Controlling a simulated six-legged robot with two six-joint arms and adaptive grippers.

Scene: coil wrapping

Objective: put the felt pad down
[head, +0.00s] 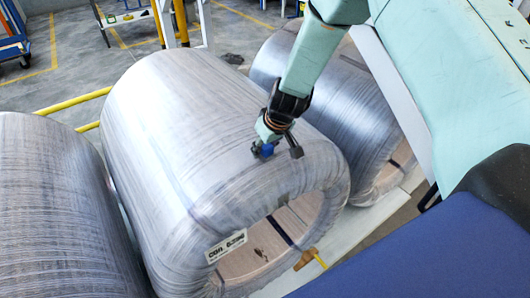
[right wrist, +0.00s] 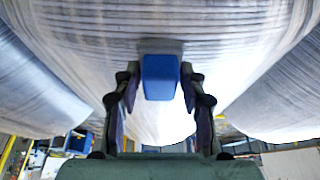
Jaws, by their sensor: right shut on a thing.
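The felt pad shows as a blue block (right wrist: 160,80) with a thin grey layer at its far end in the right wrist view. In the head view it is a small blue patch (head: 266,150) at the fingertips. My right gripper (head: 277,150) is shut on it; its two fingers flank the block in the right wrist view (right wrist: 160,72). The pad is at the upper right side of the middle wrapped coil (head: 190,130), and its grey end appears to be against or very close to the wrap. Firm contact is hard to tell. My left gripper is not in view.
Another wrapped coil (head: 55,215) lies close on the left, and one (head: 340,95) lies on the right behind my arm. A white label (head: 226,245) is on the middle coil's front edge. Yellow rails (head: 75,101) stand behind. Open floor (head: 110,70) lies farther back.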

